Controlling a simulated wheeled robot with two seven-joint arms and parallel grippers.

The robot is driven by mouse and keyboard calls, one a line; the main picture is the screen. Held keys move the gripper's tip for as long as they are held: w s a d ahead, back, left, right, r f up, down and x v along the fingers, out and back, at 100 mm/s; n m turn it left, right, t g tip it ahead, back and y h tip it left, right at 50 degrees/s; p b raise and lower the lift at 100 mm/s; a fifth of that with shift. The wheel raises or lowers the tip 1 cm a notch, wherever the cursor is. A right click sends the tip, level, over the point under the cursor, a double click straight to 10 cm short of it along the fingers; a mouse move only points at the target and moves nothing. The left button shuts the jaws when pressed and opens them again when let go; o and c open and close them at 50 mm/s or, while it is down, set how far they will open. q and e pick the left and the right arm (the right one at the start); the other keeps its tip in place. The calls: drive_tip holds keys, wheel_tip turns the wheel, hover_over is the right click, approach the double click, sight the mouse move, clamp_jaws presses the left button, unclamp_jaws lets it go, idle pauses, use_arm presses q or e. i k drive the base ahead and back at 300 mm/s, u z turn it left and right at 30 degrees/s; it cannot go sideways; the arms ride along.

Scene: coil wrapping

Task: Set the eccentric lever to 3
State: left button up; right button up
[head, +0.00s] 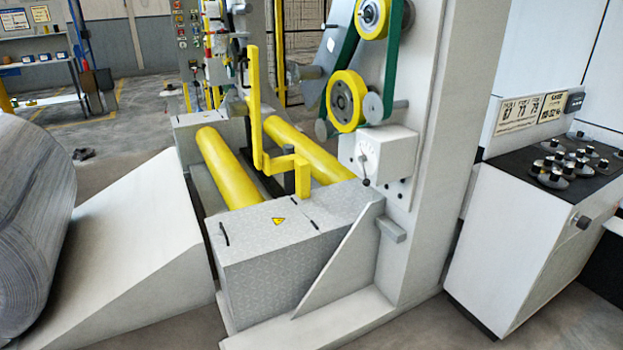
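A white box (383,152) is fixed to the front of the machine's upright column. Its face has a small dial (365,152) with marks too small to read. A thin lever with a dark knob (366,182) hangs from the dial and points roughly straight down. I take this to be the eccentric lever, and I cannot tell which number it points at. Neither of my grippers is in view, and nothing touches the lever.
Yellow rollers (227,168) and a bent yellow arm (256,130) stand left of the box. Yellow wheels (345,101) with a green belt sit above it. A control console (535,225) stands right, a large coil (32,220) left. Floor shows between column and console.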

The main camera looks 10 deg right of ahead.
sight(362, 158)
drive_tip(key=u, duration=0.5)
drive_tip(key=i, duration=0.75)
drive_tip(key=u, duration=0.2)
